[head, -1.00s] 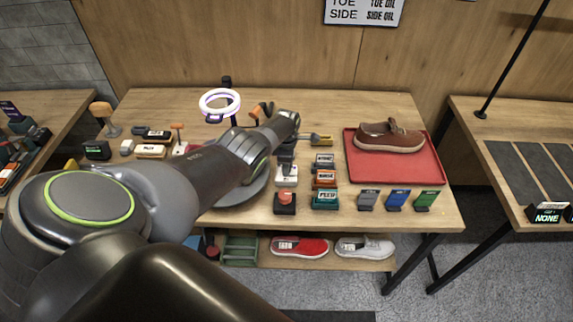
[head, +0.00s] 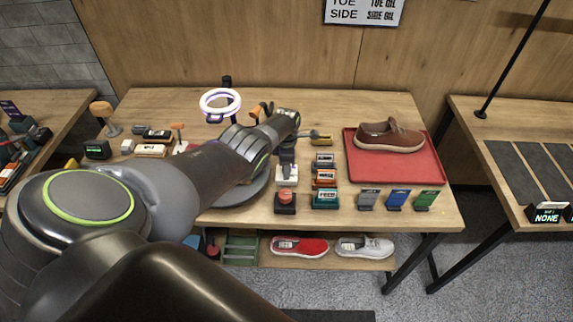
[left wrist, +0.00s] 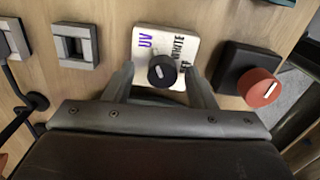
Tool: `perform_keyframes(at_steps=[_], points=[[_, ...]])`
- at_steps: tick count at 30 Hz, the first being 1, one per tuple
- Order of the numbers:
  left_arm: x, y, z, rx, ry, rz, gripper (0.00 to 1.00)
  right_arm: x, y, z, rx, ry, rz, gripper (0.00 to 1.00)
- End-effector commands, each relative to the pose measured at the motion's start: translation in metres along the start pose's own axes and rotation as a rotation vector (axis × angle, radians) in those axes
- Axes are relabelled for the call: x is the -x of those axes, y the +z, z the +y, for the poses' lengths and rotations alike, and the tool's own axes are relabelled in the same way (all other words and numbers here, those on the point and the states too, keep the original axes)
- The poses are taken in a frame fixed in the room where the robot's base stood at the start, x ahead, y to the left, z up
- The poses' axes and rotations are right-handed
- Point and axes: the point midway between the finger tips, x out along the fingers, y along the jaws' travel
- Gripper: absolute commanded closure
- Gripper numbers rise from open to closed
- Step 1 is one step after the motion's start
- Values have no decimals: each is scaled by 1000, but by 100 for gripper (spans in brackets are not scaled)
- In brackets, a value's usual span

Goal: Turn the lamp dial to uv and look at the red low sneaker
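The lamp dial is a black knob (left wrist: 162,72) on a white plate (left wrist: 178,42) lettered UV in purple and WHITE in black. My left gripper (left wrist: 162,76) has one finger on each side of the knob, with gaps showing; which label the knob points to is unclear. In the head view this gripper (head: 287,160) points down over the dial plate (head: 286,181). The ring lamp (head: 220,104) glows white with a purple tint. My right gripper is out of view.
Labelled blocks (head: 325,198) and coloured cards (head: 397,199) line the table's front. A bright red sneaker (head: 300,247) and a white one (head: 365,247) sit on the lower shelf.

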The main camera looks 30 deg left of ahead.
Motion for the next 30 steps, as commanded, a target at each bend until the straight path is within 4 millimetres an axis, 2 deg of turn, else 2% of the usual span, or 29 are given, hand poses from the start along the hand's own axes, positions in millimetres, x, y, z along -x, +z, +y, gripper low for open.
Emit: perform_keyframes(at_steps=[10, 17, 20, 30], points=[[3, 0, -1, -1, -3, 0, 49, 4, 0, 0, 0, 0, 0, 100], [34, 0, -1, -1, -2, 0, 49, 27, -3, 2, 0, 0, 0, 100], [32, 0, 0, -1, -2, -2, 49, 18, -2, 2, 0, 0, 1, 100], [61, -1, -1, -1, -1, 0, 49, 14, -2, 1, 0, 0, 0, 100]])
